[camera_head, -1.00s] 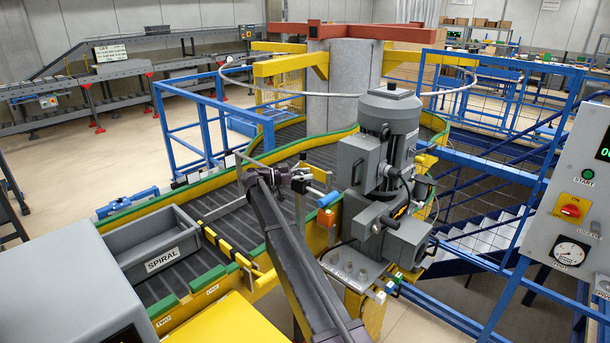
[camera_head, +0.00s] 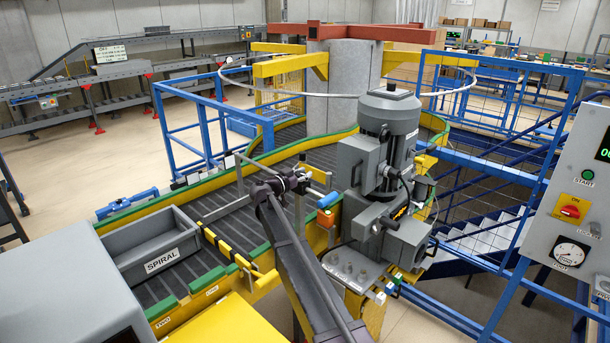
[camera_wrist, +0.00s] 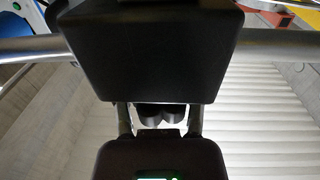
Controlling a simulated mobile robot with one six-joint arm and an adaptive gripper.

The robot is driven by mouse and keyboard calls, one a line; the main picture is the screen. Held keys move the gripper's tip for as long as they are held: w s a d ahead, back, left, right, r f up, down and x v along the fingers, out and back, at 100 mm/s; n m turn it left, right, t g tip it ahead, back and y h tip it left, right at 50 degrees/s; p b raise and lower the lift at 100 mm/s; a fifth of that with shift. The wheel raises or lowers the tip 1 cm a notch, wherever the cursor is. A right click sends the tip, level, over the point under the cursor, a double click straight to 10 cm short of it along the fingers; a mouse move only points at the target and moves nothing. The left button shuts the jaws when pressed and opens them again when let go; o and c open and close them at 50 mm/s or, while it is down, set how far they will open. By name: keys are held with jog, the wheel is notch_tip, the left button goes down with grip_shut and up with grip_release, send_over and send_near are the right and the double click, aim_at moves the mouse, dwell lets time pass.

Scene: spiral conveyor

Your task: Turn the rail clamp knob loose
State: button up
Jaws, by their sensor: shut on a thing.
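My gripper (camera_head: 300,182) is at the end of my dark arm, beside the silver rail posts on the near side of the spiral conveyor. It is shut on the rail clamp knob, which is too small and covered to make out in the head view. In the wrist view, a large black block fills the upper middle in front of a silver rail (camera_wrist: 270,42). Dark rounded parts of my gripper (camera_wrist: 161,114) show just below that block. The knob's turn angle cannot be read.
A blue and orange sensor-like piece (camera_head: 327,217) sits close right of my gripper, before the grey motor unit (camera_head: 388,130). A grey SPIRAL tote (camera_head: 150,245) lies on the belt at left. Blue railings (camera_head: 205,130) and a control panel (camera_head: 575,205) stand around.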

jog(key=shift+a+n+t+y, duration=0.2)
jog(key=shift+n+t+y, duration=0.7)
jog(key=shift+y, duration=0.4)
jog(key=shift+a+n+t+y, duration=0.15)
jog(key=shift+n+t+y, duration=0.55)
jog(key=shift+n+y, duration=0.5)
grip_shut()
grip_release()
jog(key=shift+y, duration=0.6)
jog(key=shift+n+t+y, duration=0.5)
jog(key=shift+n+y, duration=0.4)
jog(key=shift+y, duration=0.3)
jog(key=shift+w+a+n+y, duration=0.15)
jog(key=shift+n+y, duration=0.5)
jog(key=shift+y, duration=0.35)
jog(key=shift+s+a+n+y, duration=0.15)
jog(key=shift+n+y, duration=0.5)
jog(key=shift+y, duration=0.35)
jog(key=shift+w, duration=0.15)
jog(key=o, duration=0.9)
jog(key=s, duration=1.2)
jog(key=shift+d, duration=0.25)
